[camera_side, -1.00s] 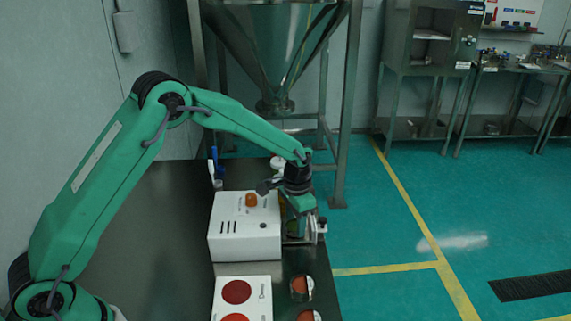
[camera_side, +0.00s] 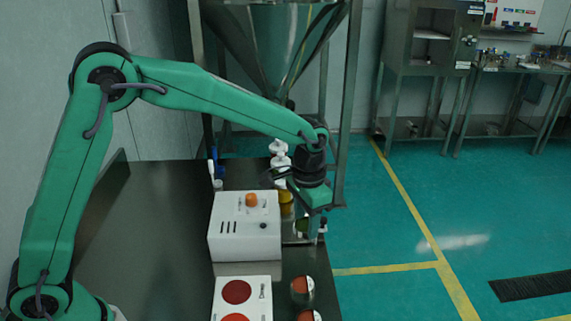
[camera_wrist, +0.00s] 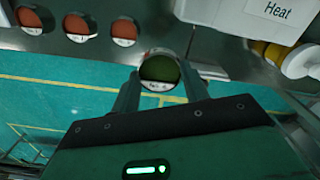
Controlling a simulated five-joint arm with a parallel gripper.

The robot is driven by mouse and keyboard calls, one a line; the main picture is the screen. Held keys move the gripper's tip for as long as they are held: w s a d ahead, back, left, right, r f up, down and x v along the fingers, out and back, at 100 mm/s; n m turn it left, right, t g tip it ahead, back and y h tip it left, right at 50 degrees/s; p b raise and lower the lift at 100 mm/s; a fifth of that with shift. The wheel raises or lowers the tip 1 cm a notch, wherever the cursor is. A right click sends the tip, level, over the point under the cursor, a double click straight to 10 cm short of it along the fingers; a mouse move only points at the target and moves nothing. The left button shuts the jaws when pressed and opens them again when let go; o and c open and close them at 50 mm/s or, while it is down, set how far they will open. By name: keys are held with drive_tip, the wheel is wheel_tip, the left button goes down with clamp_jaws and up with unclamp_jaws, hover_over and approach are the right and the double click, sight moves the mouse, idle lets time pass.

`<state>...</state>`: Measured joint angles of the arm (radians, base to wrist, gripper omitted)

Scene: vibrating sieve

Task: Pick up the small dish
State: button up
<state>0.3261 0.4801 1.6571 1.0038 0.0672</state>
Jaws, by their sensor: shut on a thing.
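The small dish (camera_wrist: 160,72) is round with a pale rim and a dark green content. In the wrist view it sits between the tips of my gripper (camera_wrist: 160,85), which is shut on it. In the side view my gripper (camera_side: 312,226) is beside the right edge of the dark table, just right of the white box. The dish (camera_side: 302,226) shows there only as a small greenish patch, partly hidden. I cannot tell how high it is above the table.
A white box (camera_side: 243,228) with an orange knob stands left of my gripper. Red-filled dishes (camera_side: 302,288) and a white panel (camera_side: 256,285) with red circles lie in front. A white bottle (camera_side: 280,162) and an amber jar (camera_side: 286,203) are behind. Open floor lies to the right.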

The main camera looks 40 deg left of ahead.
drive_tip(key=shift+s+d+r, duration=0.35)
drive_tip(key=shift+d, duration=0.05)
idle(0.4)
drive_tip(key=w+a, duration=0.4)
drive_tip(key=a, duration=1)
drive_tip(key=w+a+f, duration=0.1)
drive_tip(key=w+a, duration=0.2)
drive_tip(key=a, duration=1.2)
drive_tip(key=shift+w+f, duration=0.2)
drive_tip(key=shift+w, duration=0.2)
drive_tip(key=shift+f, duration=0.1)
drive_tip(key=shift+f, duration=4.9)
drive_tip(key=shift+f, duration=0.1)
